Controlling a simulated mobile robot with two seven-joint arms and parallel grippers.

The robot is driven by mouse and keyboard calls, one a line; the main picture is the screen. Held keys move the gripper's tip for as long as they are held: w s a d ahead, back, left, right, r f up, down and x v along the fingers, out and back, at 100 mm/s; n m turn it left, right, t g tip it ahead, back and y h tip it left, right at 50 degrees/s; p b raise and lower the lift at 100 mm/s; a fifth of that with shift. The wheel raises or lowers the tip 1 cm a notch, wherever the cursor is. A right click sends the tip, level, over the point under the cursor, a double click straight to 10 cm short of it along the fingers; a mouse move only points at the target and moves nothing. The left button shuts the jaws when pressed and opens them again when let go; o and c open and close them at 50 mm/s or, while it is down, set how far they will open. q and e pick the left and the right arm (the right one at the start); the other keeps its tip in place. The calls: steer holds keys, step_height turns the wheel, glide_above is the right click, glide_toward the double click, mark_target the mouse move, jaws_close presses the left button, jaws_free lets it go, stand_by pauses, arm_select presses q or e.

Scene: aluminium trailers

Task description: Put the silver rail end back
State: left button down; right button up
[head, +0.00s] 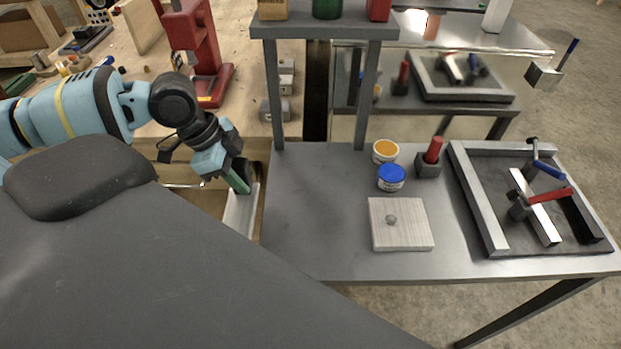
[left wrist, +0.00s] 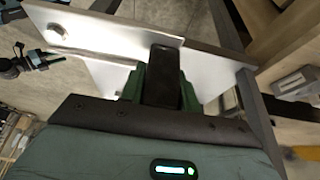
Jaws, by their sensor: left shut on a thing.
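The silver rail end (head: 240,214) is a pale, straight metal piece in the head view, at the left side of the grey table. My left gripper (head: 240,182) is shut on its upper end. The piece hangs down and towards me from the fingers, beside the table's left edge. In the left wrist view the green fingers of my left gripper (left wrist: 161,85) stand around a dark middle part, with bright metal surfaces behind them. I cannot tell there which surface is the held piece. My right gripper is not seen.
The grey table (head: 315,225) carries a pale plate with a knob (head: 400,235), orange-topped (head: 385,157) and blue-lidded (head: 391,183) tubs, a red-handled block (head: 428,165) and a metal frame (head: 477,200) with clamps. A shelf (head: 325,30) rises behind. The table's near left is clear.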

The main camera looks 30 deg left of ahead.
arm_select(q)
steer(key=w+d, duration=0.2)
steer(key=w, duration=0.2)
steer(key=w+d+f, duration=0.1)
steer(key=w+d, duration=0.2)
steer(key=w, duration=0.1)
steer(key=w+d, duration=0.2)
steer(key=w, duration=0.3)
steer(key=shift+d+f+b, duration=0.2)
steer(key=shift+b, duration=0.1)
steer(key=shift+f, duration=1.75)
steer(key=shift+f, duration=0.15)
steer(key=c, duration=1)
jaws_free()
steer(key=shift+c, duration=0.2)
steer(key=v, duration=0.7)
steer(key=shift+r, duration=0.35)
